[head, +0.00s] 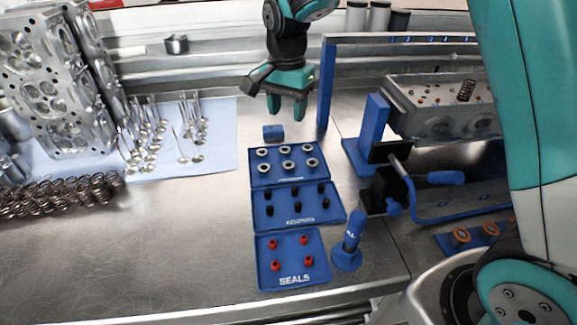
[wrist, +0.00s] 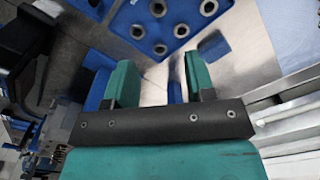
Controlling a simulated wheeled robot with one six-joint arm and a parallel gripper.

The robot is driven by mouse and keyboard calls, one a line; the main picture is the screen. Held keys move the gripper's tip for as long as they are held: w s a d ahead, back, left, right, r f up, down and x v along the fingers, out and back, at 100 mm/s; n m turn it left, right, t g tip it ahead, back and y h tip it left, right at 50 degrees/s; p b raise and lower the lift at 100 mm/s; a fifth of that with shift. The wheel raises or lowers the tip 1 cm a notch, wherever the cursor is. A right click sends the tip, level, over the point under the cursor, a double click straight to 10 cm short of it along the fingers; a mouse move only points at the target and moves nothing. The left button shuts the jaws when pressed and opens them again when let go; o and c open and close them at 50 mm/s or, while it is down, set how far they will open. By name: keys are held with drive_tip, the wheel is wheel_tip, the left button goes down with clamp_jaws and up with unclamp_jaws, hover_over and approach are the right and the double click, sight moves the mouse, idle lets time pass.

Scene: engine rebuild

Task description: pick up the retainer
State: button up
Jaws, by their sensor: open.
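Several grey, ring-shaped retainers (head: 287,165) sit in rows on the rear blue tray (head: 253,180). Some of them also show at the top of the wrist view (wrist: 183,30), beyond my fingertips. My gripper (head: 287,108) hangs above the bench behind that tray, with its two teal fingers apart and nothing between them. The fingers also show in the wrist view (wrist: 157,65). No retainer is touched by them.
A small blue block (head: 273,132) stands just behind the tray. The dark-piece tray (head: 335,215) and the seals tray (head: 263,283) lie in front. Springs and valves lie left.

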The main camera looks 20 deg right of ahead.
drive_tip(key=p, duration=0.1)
hover_over(289, 161)
drive_tip(key=s, duration=0.1)
drive_tip(key=f, duration=0.9)
drive_tip(key=shift+a+f, duration=0.2)
drive_tip(key=shift+a, duration=0.15)
drive_tip(key=shift+d+f+p, duration=0.15)
drive_tip(key=shift+f+p, duration=0.95)
drive_tip(key=shift+f, duration=1.6)
drive_tip(key=c, duration=0.8)
